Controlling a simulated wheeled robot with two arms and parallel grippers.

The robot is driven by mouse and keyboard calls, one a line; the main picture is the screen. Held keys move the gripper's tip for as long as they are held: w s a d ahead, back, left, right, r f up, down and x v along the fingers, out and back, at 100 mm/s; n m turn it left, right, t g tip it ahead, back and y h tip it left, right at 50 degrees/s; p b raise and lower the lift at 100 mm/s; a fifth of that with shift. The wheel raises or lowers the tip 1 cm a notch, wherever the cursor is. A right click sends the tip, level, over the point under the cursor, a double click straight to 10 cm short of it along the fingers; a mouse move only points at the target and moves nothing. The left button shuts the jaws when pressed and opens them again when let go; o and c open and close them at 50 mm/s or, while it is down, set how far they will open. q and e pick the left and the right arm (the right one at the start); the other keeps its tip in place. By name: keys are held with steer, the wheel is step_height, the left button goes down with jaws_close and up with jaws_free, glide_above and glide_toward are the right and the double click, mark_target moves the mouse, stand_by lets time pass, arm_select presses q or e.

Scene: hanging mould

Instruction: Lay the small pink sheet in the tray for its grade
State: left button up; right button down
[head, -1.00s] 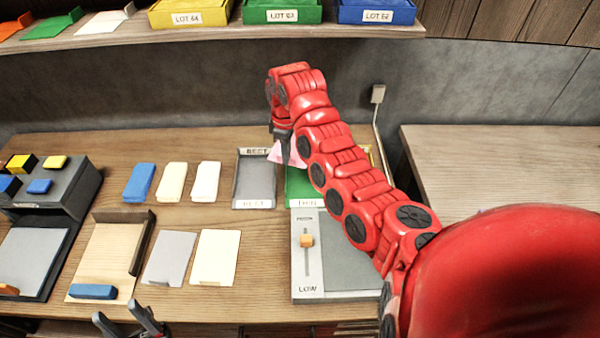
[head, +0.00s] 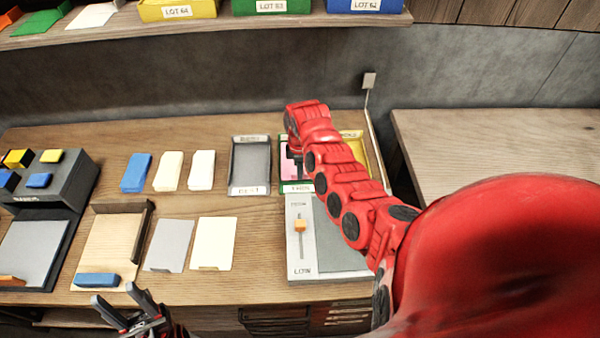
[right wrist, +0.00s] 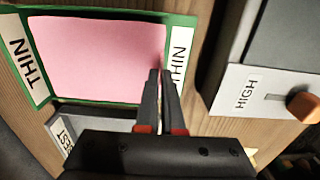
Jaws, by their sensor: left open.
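The small pink sheet (right wrist: 95,55) lies flat or nearly flat within the green tray (right wrist: 40,80), whose labels read THIN. In the head view a strip of the pink sheet (head: 289,169) shows inside the green tray (head: 283,187), mostly behind my right arm. My right gripper (right wrist: 161,74) is at the sheet's edge beside one THIN label. Its fingers are close together, and I cannot tell whether they still pinch the sheet. My left gripper (head: 133,303) is open and empty at the table's front edge.
A grey tray (head: 233,166) stands left of the green one, and a yellow-edged tray (head: 356,136) is partly hidden to its right. A gauge with an orange slider (head: 300,225) is in front. Pads and sheets lie left; shelf boxes (head: 270,6) are above.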

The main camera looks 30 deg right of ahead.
steer(key=shift+f, duration=0.75)
steer(key=shift+f, duration=0.2)
steer(key=c, duration=1.1)
jaws_free()
steer(key=shift+o, duration=0.2)
